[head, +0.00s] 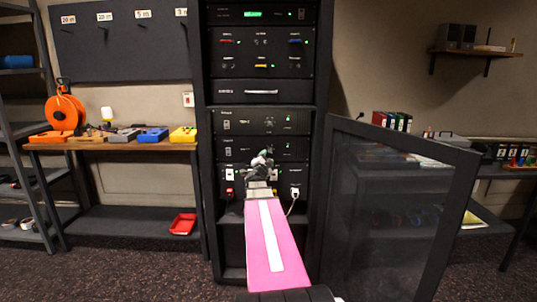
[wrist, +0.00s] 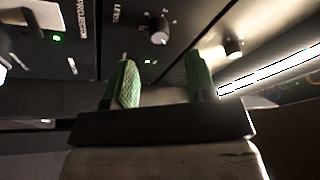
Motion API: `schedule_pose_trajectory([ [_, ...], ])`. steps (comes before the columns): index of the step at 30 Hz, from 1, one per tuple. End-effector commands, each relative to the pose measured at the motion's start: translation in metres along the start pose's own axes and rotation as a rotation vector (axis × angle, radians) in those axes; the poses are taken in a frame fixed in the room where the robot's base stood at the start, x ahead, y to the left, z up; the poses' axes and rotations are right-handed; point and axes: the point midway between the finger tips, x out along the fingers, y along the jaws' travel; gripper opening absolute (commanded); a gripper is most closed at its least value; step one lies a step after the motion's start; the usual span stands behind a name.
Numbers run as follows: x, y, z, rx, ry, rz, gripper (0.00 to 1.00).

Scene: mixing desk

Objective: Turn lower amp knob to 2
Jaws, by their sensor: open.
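The black equipment rack (head: 318,70) stands ahead with its units stacked. The upper amp (head: 262,121) and the lower amp (head: 240,150) below it show in the head view. My gripper (head: 264,155) is in front of the lower part of the stack and covers part of it. In the wrist view, my gripper (wrist: 162,82) is open, with its green fingertips apart and nothing between them. A round knob (wrist: 158,32) with a numbered scale is beyond the fingertips, apart from them. Its pointer setting is too small to tell. A second knob (wrist: 233,47) is near the right finger.
The open mesh rack door (head: 400,220) stands to the right of my arm. A workbench (head: 115,145) with an orange cable reel (head: 65,112) is at left. A white plug and cable (head: 294,195) hang on the rack below right of my gripper.

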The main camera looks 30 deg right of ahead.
Motion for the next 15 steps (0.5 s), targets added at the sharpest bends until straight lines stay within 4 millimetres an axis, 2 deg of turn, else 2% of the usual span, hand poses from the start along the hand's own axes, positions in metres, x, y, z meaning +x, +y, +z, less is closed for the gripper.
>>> schedule_pose_trajectory([
  [1,0.014,0.000,0.002,0.000,0.001,0.000,0.51],
  [6,0.042,0.001,0.001,-0.001,0.001,0.000,0.51],
  [10,0.053,0.000,0.001,-0.001,-0.001,0.000,0.51],
  [15,0.055,0.000,0.000,-0.001,-0.001,0.000,0.51],
])
